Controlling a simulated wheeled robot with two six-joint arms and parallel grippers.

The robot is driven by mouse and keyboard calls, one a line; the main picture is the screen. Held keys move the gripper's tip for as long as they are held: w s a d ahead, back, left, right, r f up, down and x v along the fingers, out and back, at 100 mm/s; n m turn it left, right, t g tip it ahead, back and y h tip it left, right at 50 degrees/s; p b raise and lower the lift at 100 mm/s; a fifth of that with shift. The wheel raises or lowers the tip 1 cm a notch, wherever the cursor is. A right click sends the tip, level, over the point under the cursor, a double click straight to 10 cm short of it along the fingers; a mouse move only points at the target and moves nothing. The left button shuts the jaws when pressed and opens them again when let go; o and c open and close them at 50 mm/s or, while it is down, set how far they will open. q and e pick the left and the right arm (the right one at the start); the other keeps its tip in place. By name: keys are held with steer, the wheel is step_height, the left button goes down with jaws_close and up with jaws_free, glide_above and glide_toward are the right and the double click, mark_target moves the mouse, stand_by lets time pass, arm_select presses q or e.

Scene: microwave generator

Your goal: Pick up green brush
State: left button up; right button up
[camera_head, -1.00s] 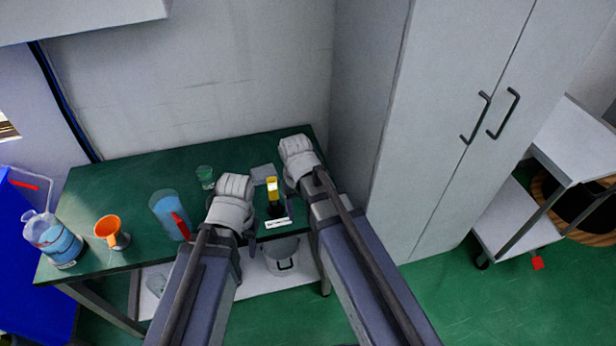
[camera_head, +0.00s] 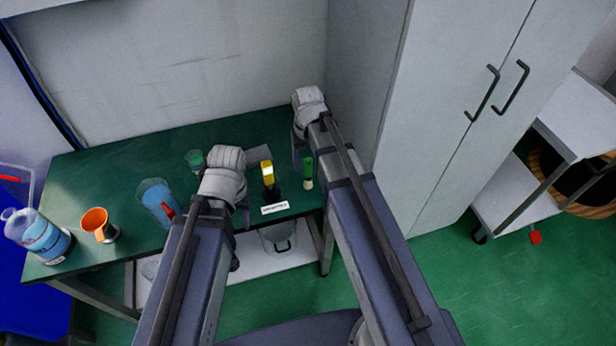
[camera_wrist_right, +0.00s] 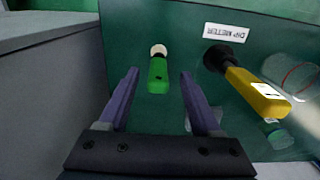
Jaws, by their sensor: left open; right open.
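The green brush (camera_head: 308,170) has a green handle and a pale tip. It lies on the green table (camera_head: 120,175), just left of my right arm in the head view. In the right wrist view the green brush (camera_wrist_right: 157,74) is ahead of my right gripper (camera_wrist_right: 160,80), showing between the lines of its two fingers, handle end toward me. That gripper is open and empty. In the head view my right gripper (camera_head: 300,130) is mostly hidden behind its wrist. My left gripper (camera_head: 240,205) is over the table left of the yellow tool, its fingers largely hidden by the wrist.
A yellow-handled tool (camera_head: 267,172) with a dark end stands by a white label (camera_head: 274,208). A blue cup (camera_head: 157,200), an orange funnel (camera_head: 95,222), a blue bottle (camera_head: 42,238) and a green-rimmed beaker (camera_head: 195,160) are to the left. A tall cabinet (camera_head: 440,110) borders the right.

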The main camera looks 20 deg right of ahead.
mark_target(308, 177)
steer(key=shift+d+f+b, duration=0.15)
steer(key=shift+f+b, duration=2.45)
steer(key=shift+f, duration=0.25)
steer(key=shift+r, duration=0.15)
steer(key=shift+c, duration=0.2)
jaws_close()
